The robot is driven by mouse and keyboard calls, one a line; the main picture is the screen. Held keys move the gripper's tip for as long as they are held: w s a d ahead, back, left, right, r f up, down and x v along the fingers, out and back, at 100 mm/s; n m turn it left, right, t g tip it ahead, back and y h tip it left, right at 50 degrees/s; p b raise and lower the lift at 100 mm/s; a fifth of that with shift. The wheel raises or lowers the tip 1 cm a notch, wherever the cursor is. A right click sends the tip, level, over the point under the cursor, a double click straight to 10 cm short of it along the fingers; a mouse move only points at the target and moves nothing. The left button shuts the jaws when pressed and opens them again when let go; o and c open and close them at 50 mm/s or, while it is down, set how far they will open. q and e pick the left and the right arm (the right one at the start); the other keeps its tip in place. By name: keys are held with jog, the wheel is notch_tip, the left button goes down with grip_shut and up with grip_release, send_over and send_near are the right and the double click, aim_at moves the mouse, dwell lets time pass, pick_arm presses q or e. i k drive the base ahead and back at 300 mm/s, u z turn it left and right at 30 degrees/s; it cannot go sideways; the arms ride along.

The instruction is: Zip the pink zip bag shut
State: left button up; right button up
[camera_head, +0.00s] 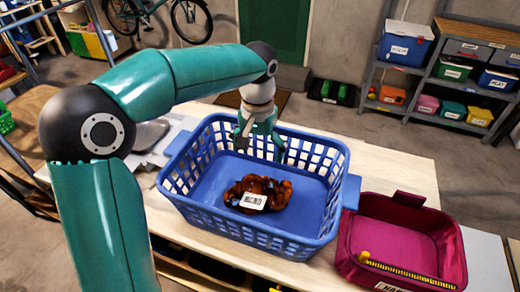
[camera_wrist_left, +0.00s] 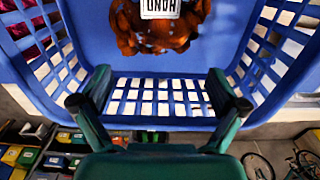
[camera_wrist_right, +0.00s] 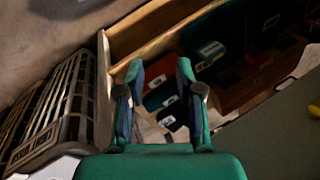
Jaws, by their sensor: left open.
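The pink zip bag (camera_head: 408,235) stands on the table to the right of the blue basket, its top open. A yellow zip strip (camera_head: 408,271) runs along its near edge, with a yellow tab (camera_head: 365,256) at the strip's left end. My left gripper (camera_head: 260,148) is open over the far side of the basket, apart from the bag. In the left wrist view its spread fingers (camera_wrist_left: 159,103) have the basket wall beyond them. My right gripper (camera_wrist_right: 161,78) is open and empty in its wrist view; it is not visible in the head view.
The blue laundry basket (camera_head: 325,228) holds a labelled brown-red item (camera_head: 268,190). Its wall stands between my left gripper and the bag. A pale table part (camera_head: 490,262) is bare to the bag's right. Shelves with bins (camera_head: 452,68) stand behind.

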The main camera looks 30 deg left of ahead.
aim_at(362, 259)
jog(key=k, duration=1)
